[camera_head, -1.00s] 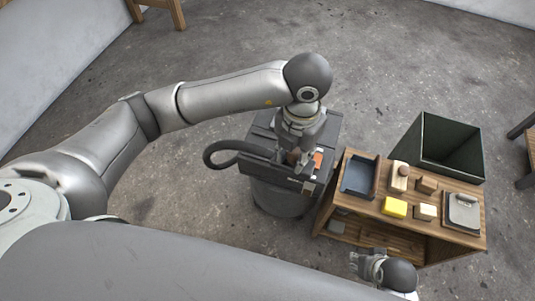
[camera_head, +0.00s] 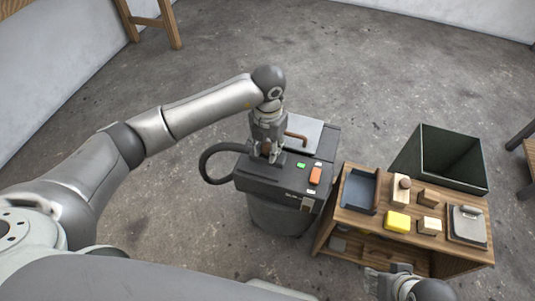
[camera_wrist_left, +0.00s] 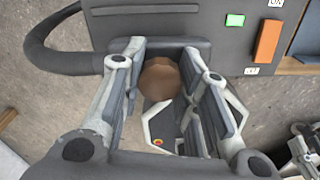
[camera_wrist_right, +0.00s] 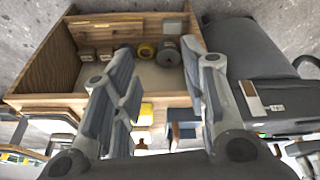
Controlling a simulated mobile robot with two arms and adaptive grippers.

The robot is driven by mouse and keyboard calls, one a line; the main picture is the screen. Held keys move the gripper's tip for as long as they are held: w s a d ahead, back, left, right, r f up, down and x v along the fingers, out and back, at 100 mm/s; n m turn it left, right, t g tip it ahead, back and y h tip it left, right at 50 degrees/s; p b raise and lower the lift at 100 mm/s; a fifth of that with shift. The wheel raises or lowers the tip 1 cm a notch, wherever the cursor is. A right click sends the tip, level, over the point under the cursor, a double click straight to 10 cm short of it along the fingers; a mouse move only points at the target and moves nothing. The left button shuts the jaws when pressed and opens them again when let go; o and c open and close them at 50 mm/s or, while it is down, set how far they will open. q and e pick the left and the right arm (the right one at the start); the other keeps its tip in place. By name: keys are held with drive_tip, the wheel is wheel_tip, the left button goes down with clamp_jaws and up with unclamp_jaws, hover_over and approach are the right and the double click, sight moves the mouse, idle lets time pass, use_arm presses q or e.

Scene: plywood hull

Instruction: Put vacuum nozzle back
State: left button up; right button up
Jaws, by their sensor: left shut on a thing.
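The grey vacuum (camera_head: 275,212) stands on the floor, with a dark box-shaped top and a black hose (camera_head: 213,165) looping from its left side. My left gripper (camera_head: 268,157) is over the left part of that top, fingers pointing down. In the left wrist view its fingers (camera_wrist_left: 163,75) are shut on a piece with a round brown part (camera_wrist_left: 160,78) and a dark bar beside it, apparently the nozzle. Whether it touches the top is hidden. My right gripper (camera_wrist_right: 163,78) is open and empty; it shows partly at the bottom of the head view (camera_head: 385,285).
The top carries a green button (camera_head: 301,165), an orange switch (camera_head: 315,175) and a copper-coloured handle (camera_head: 297,137). A wooden bench (camera_head: 355,222) with a blue tray, blocks and a yellow piece stands right. A dark green bin (camera_head: 440,158) is behind it.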

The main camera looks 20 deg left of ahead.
use_arm(q)
drive_tip(key=shift+w+a+f+b, duration=0.15)
drive_tip(key=shift+f+b, duration=0.2)
drive_tip(key=shift+f, duration=1.4)
use_arm(e)
drive_tip(key=shift+s+r, duration=0.15)
drive_tip(key=shift+r, duration=0.15)
use_arm(q)
drive_tip(key=shift+f, duration=0.1)
drive_tip(key=o, duration=1)
use_arm(e)
drive_tip(key=shift+f, duration=0.15)
